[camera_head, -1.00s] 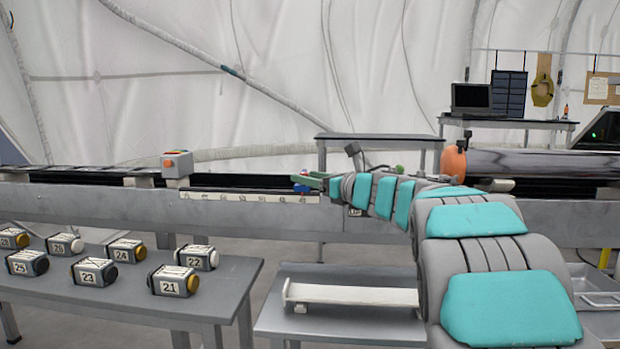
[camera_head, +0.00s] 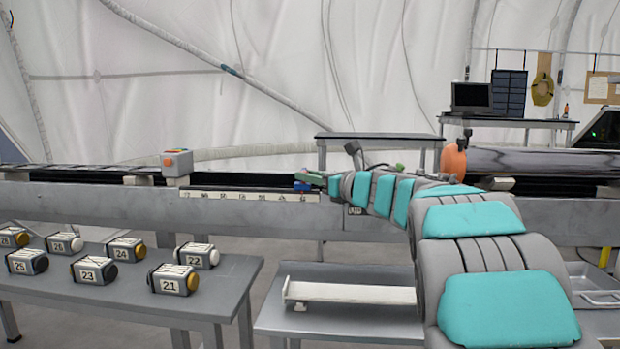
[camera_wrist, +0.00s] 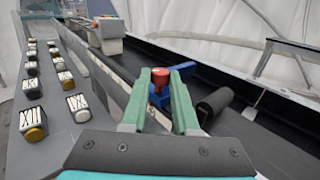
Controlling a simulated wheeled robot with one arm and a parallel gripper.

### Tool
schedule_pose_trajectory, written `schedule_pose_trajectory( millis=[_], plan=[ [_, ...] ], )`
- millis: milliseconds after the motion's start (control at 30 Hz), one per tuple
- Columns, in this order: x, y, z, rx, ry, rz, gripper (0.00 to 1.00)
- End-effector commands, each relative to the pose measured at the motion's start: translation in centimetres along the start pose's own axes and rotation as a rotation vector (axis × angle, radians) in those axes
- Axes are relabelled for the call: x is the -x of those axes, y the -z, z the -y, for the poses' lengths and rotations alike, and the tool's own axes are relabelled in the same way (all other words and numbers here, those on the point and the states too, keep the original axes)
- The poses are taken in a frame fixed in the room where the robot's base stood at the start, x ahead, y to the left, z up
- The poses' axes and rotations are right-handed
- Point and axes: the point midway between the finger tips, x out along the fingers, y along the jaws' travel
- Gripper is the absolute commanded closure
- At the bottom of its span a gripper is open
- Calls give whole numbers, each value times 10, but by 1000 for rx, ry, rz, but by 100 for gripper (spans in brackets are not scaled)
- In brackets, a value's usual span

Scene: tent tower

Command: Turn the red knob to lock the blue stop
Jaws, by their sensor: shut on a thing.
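The red knob (camera_wrist: 160,75) stands on top of the blue stop (camera_wrist: 182,70), on the rail's edge. My gripper (camera_wrist: 163,78) has its two green fingers on either side of the knob, shut on it. Part of the blue stop also shows between the fingers, below the knob. In the head view the blue stop (camera_head: 302,186) is a small patch at the tip of my gripper (camera_head: 312,178), at the right end of the white scale strip. The knob is hidden there.
A grey box with an orange button (camera_head: 177,163) sits on the rail (camera_head: 110,195) to the left. Several numbered blocks (camera_head: 95,270) stand on the grey table at lower left. A dark cylinder (camera_wrist: 215,103) lies right of my fingers in the wrist view.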

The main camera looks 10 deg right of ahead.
Motion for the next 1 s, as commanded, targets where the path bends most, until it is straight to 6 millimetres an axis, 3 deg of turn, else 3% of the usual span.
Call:
schedule_pose_trajectory(
  millis=[300,1000],
  plan=[
    [0,7,-4,8,129,-1,100],
    [-6,-9,-16,7,670,-1,100]
  ],
)
